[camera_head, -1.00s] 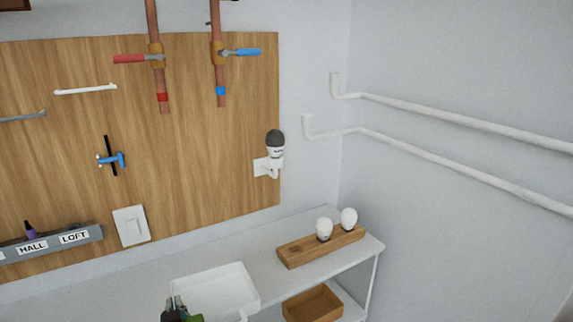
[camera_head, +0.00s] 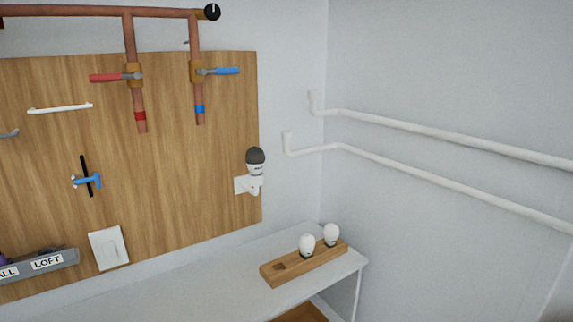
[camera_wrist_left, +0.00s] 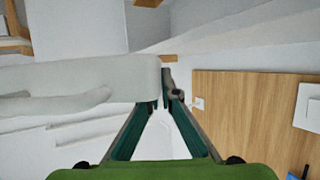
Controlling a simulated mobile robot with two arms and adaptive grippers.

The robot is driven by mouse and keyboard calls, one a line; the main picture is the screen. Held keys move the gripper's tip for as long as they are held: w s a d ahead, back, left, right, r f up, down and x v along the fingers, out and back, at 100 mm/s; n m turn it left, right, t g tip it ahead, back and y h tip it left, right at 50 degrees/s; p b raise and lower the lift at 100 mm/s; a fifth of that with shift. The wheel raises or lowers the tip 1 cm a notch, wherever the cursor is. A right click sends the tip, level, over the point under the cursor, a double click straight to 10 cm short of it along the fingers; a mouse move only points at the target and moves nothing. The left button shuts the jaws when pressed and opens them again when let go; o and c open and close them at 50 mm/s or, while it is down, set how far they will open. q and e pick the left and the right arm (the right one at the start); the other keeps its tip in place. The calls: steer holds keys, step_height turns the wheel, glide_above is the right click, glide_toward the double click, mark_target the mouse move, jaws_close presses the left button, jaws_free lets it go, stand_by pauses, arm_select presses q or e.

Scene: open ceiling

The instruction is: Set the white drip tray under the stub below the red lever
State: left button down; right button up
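The red lever (camera_head: 108,77) sits on a copper pipe at the wooden board's upper part. Below it is the open stub (camera_head: 142,126) with a red band, and nothing is under it in the head view. The white drip tray (camera_wrist_left: 85,78) fills the left of the left wrist view, out of the head view. My left gripper (camera_wrist_left: 163,95) appears shut on the tray's edge, its green-lined fingers converging there; the exact contact is partly hidden. My right gripper is in neither current view.
A second stub (camera_head: 200,118) with a blue band hangs to the right under a blue lever (camera_head: 222,71). The bench (camera_head: 215,292) has bare space left of a wooden bulb holder (camera_head: 285,268). A lamp (camera_head: 255,165) and white handle (camera_head: 60,108) project from the board (camera_head: 190,160).

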arm_select(q)
steer(key=s+d+r+m+g+h, duration=0.2)
steer(key=s+r+m+g+h, duration=0.2)
steer(key=r, duration=0.6)
steer(key=shift+s+m+h, duration=0.3)
steer(key=shift+s+m, duration=0.2)
steer(key=shift+m, duration=0.1)
steer(key=shift+d, duration=0.1)
